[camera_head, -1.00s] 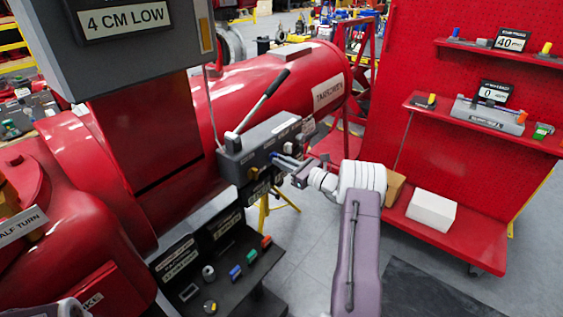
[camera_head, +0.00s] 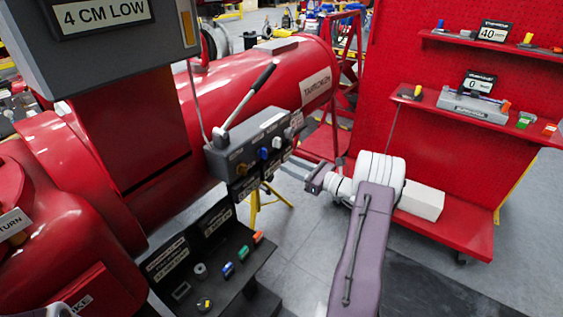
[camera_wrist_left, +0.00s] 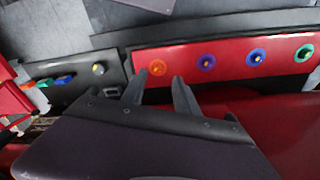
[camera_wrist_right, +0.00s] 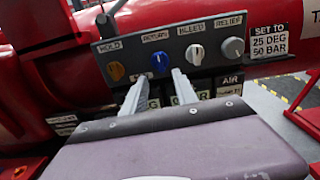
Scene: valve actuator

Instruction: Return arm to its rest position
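My right gripper (camera_head: 294,165) is in front of the grey control box (camera_head: 222,158) on the red pipe body, apart from it. In the right wrist view its fingers (camera_wrist_right: 159,76) are spread with nothing between them. The box face there has an orange HOLD knob (camera_wrist_right: 117,71), a blue RETURN knob (camera_wrist_right: 160,61), a white BLEED knob (camera_wrist_right: 195,52) and a grey RELIEF knob (camera_wrist_right: 233,47). A pump lever (camera_head: 250,95) rises from the box. My left gripper (camera_wrist_left: 159,85) is open and empty over a red panel (camera_wrist_left: 228,65) with coloured knobs.
A black stand (camera_head: 215,255) with small coloured parts is below the box. A red pegboard cart (camera_head: 440,150) with shelves stands right, a white block (camera_head: 424,203) on its base. A "4 CM LOW" display (camera_head: 105,15) hangs upper left. Grey floor (camera_head: 300,235) is clear between.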

